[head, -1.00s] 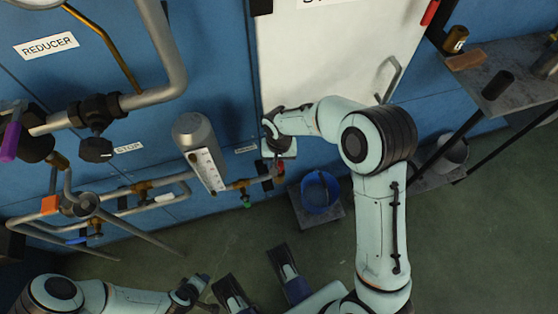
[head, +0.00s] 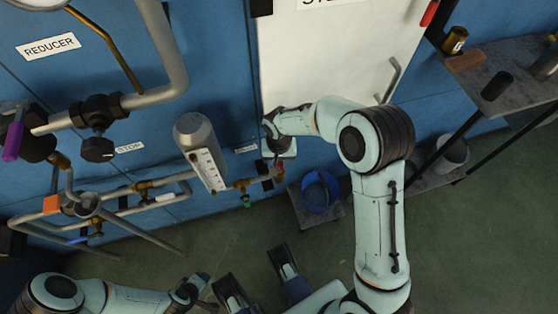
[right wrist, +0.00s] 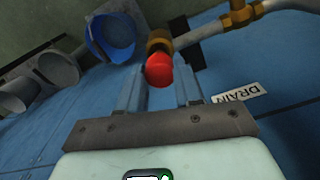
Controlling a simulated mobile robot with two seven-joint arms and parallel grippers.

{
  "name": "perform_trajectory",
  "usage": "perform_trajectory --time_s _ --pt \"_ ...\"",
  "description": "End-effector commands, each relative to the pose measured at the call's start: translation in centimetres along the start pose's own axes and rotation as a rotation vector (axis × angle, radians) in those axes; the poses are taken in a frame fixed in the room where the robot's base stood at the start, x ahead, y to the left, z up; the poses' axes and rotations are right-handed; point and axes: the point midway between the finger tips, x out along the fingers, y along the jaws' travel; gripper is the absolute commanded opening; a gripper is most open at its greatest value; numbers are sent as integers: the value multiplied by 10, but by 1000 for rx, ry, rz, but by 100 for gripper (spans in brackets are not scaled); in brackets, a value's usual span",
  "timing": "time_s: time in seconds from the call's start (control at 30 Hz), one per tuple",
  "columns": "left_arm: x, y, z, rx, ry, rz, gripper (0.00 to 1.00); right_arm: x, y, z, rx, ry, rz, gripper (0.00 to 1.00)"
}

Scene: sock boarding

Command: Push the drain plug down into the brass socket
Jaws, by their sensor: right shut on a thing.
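The red drain plug (right wrist: 158,70) is between the two fingers of my right gripper (right wrist: 159,80) in the right wrist view. The gripper is shut on it. The brass socket (right wrist: 158,41) at the pipe's end is right behind the plug. The plug looks close against it, but I cannot tell whether or how deep it is in. In the head view a bit of red (head: 281,167) shows beside the right gripper's hand (head: 280,148), whose fingers are mostly hidden. My left gripper (head: 190,289) is low at the left, away from the socket; its jaws are unclear.
A "DRAIN" label (right wrist: 238,93) is on the blue wall near the pipe (right wrist: 215,27). A blue bucket (head: 318,192) stands on a low grey platform just right of the drain. A grey cylinder with a scale (head: 195,140) is at the left. A shelf (head: 500,80) stands at the right.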

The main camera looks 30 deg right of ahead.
Motion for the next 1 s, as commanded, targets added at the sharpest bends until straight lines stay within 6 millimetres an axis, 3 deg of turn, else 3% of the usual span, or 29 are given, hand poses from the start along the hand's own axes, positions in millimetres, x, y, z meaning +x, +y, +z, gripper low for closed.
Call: perform_trajectory --time_s 1.0 --pt "15 -4 2 -1 -4 -2 43 24 0 0 0 -1 0 4"
